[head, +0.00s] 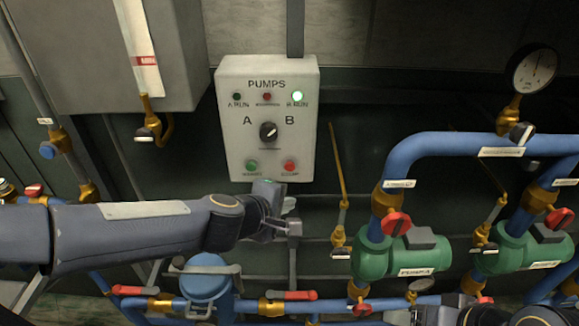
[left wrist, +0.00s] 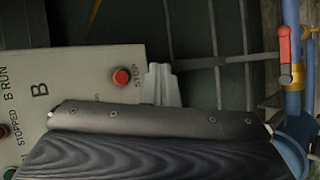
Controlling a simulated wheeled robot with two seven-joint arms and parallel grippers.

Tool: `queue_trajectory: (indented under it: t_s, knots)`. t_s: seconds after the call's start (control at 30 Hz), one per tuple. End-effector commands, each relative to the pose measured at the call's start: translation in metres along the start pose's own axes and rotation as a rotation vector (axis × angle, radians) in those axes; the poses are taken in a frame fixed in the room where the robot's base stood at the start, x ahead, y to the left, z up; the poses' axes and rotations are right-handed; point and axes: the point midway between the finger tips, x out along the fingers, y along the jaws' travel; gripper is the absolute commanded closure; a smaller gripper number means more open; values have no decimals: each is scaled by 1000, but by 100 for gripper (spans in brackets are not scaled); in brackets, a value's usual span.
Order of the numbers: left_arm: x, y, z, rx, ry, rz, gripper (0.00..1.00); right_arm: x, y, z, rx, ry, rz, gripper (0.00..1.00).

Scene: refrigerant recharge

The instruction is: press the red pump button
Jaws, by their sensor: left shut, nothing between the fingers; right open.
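The red pump button (head: 289,166) is at the lower right of the white PUMPS panel (head: 228,130). In the left wrist view the red button (left wrist: 121,77) stands out from the panel, with STOP printed beside it. My left gripper (head: 286,216) is shut and empty, just below the panel's lower right edge. My right gripper (head: 481,306) is only partly in view at the bottom right edge of the head view, low among the pipes.
A green button (head: 251,166) is left of the red one, a black selector knob (head: 268,131) above. The B RUN lamp (head: 298,97) glows green. Green pumps (head: 400,254) and blue pipes (head: 450,146) fill the right; a blue vessel (head: 207,278) stands below my left arm.

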Motion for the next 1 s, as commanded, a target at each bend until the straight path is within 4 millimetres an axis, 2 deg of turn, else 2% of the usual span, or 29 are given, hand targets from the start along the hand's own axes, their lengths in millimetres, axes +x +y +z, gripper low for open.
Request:
queue_trajectory:
  t_s: [0.27,0.7,1.0]
  knots:
    - [11,9,-8,-1,-1,-1,100,-3,-1,-1,0,0,0,31]
    - [51,40,-38,0,-2,-1,100,-18,-8,-9,0,0,0,31]
    - [61,45,-45,1,0,0,100,-21,-9,-10,0,0,0,31]
